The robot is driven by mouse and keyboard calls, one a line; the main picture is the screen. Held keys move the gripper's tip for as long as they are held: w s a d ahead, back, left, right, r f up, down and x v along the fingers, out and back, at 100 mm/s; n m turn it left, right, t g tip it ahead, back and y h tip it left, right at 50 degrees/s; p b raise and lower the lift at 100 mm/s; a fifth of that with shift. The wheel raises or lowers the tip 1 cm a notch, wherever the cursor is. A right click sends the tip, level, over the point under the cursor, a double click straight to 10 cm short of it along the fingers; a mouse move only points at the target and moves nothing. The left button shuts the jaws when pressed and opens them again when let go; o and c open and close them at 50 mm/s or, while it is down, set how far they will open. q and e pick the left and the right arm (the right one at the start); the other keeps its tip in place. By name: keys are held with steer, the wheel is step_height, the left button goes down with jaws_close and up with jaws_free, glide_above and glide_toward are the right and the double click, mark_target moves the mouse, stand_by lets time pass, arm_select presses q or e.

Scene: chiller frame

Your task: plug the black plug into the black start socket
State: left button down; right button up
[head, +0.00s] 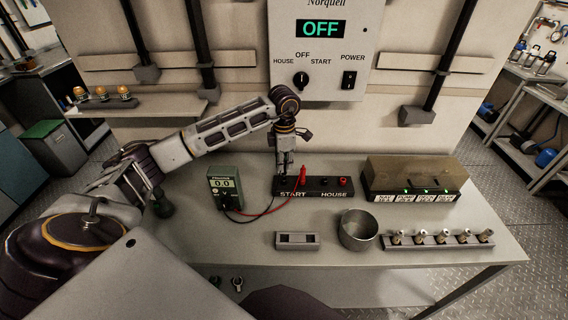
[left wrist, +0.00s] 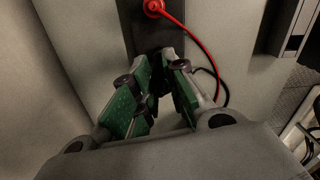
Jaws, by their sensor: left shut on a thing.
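My left gripper (head: 285,172) points down over the START end of the black socket strip (head: 318,188). It is shut on the black plug, which is mostly hidden between the green finger pads in the left wrist view (left wrist: 160,78). The black start socket lies under the fingertips and is hidden, so I cannot tell whether the plug is in it. The red plug (head: 303,173) stands upright beside my gripper at START; it also shows in the left wrist view (left wrist: 153,7). A black lead (left wrist: 222,80) runs off beside my fingers. My right gripper is not in view.
A green meter (head: 225,186) reading 0.0 stands left of the strip, its leads lying on the bench. A smoked-cover box (head: 416,177), a metal cup (head: 358,232), a grey holder (head: 297,241) and a rack (head: 440,240) stand nearby. The panel display (head: 321,29) reads OFF.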

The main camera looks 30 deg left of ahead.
arm_select(q)
steer(key=shift+f+b, duration=1.05)
steer(key=shift+f, duration=0.4)
stand_by(0.5)
steer(key=c, duration=1.4)
jaws_free()
steer(key=shift+o, duration=0.2)
steer(key=shift+r, duration=6)
steer(key=shift+r, duration=0.15)
step_height(320, 180, up, 9)
steer(key=p, duration=0.9)
steer(key=shift+r+p, duration=0.45)
steer(key=shift+p, duration=0.15)
